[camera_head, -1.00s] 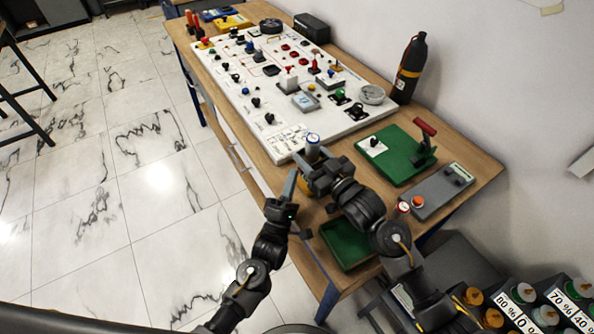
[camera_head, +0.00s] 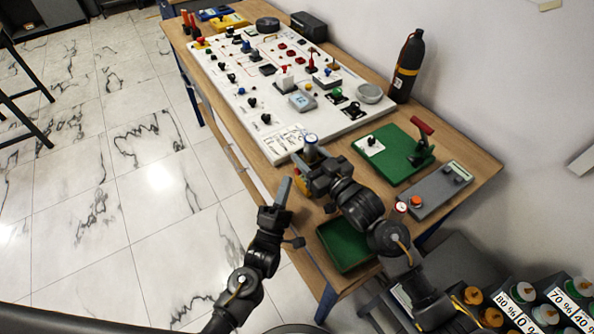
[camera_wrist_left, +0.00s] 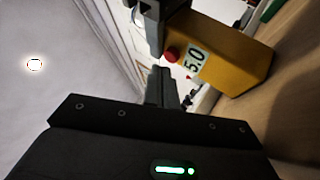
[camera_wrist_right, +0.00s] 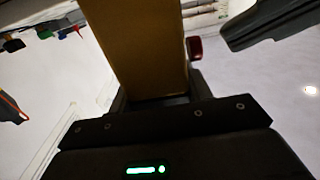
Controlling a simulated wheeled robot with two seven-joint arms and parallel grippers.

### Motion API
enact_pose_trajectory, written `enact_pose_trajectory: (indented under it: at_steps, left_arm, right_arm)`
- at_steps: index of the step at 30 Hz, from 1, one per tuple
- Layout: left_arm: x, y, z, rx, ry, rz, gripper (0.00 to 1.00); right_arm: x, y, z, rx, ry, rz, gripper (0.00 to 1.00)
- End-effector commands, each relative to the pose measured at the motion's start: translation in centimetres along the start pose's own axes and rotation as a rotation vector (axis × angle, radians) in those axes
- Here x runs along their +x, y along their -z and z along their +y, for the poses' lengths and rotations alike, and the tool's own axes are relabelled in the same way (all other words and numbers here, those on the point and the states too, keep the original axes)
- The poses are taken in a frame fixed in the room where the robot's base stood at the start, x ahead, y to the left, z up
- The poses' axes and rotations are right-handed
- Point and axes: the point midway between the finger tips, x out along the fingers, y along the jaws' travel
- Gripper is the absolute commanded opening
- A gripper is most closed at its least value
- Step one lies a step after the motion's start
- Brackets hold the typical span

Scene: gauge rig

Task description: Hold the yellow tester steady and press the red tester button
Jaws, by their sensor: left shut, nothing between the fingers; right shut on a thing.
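In the head view my left gripper (camera_head: 285,184) is at the table's front edge, just below my right gripper (camera_head: 308,172), which largely hides the tester. I cannot tell whether the tester touches the table.
A white panel (camera_head: 283,148) with many knobs covers the far table. A blue-rimmed gauge (camera_head: 311,141) is just beyond my right gripper. A green board (camera_head: 400,163) with a red-handled lever, a grey box (camera_head: 440,192) and a green tray (camera_head: 345,246) are close by. A black bottle (camera_head: 407,70) stands behind.

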Motion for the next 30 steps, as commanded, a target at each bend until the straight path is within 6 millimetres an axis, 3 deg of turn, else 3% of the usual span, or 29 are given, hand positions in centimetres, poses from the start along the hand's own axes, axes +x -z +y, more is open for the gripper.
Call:
enact_pose_trajectory:
  at_steps: [11, 30]
  left_arm:
    - [-2.2, 1.9, 2.0, 0.006, -0.009, 0.002, 0.00]
    - [-2.2, 2.0, 2.3, 0.005, -0.014, 0.001, 0.00]
  right_arm:
    - [-0.1, 0.0, 0.1, 0.000, -0.002, -0.001, 0.18]
    - [-0.1, 0.0, 0.2, 0.000, -0.006, -0.002, 0.18]
